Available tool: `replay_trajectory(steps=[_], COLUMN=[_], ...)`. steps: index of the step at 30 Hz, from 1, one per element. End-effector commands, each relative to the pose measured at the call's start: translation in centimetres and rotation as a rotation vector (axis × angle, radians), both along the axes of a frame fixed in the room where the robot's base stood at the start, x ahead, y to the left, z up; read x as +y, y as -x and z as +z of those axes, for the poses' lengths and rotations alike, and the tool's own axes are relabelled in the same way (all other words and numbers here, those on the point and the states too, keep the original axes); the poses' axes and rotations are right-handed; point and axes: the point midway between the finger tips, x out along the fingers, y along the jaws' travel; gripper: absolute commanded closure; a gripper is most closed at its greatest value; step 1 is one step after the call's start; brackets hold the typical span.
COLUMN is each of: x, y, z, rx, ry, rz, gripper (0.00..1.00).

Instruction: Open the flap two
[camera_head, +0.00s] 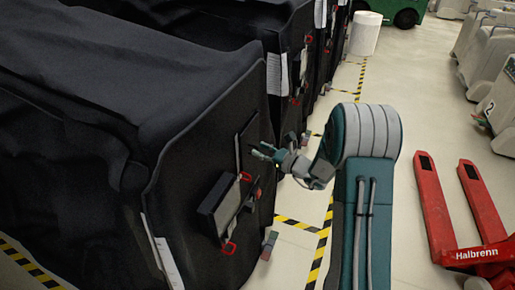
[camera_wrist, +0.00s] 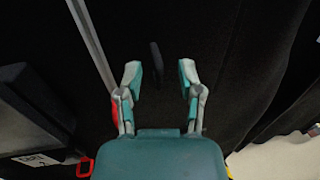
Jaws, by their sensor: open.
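A black-covered cart (camera_head: 190,165) stands at the left of the head view, its end face towards my arm. A dark upright panel (camera_head: 246,140) sits high on that face and could be a flap; I see no number on it. My gripper (camera_head: 262,151) is close in front of this face, fingers apart and empty. In the wrist view, my gripper (camera_wrist: 160,78) points at a dark surface. A small dark upright tab (camera_wrist: 155,62) shows between the fingertips, apparently beyond them. I cannot tell whether anything touches.
A dark box-like holder (camera_head: 218,205) with red clips hangs lower on the cart; it also shows at the left of the wrist view (camera_wrist: 35,100). More covered carts stand behind. A red pallet jack (camera_head: 435,205) stands to the right. Pale floor (camera_head: 400,90) lies open between.

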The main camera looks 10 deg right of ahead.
Motion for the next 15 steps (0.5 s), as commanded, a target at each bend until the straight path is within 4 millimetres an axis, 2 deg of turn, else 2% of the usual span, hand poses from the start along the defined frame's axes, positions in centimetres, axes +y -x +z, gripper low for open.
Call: replay_trajectory(steps=[5, 13, 14, 15], x=[1.01, 1.13, 1.12, 1.12], y=[-1.06, -1.18, -1.17, -1.17], z=[0.00, 0.00, 0.01, 0.01], rx=[0.001, 0.001, 0.001, 0.001], ry=[-0.001, -0.001, -0.001, -0.001], rz=[0.000, 0.000, 0.000, 0.000], gripper=[0.52, 0.52, 0.61, 0.78])
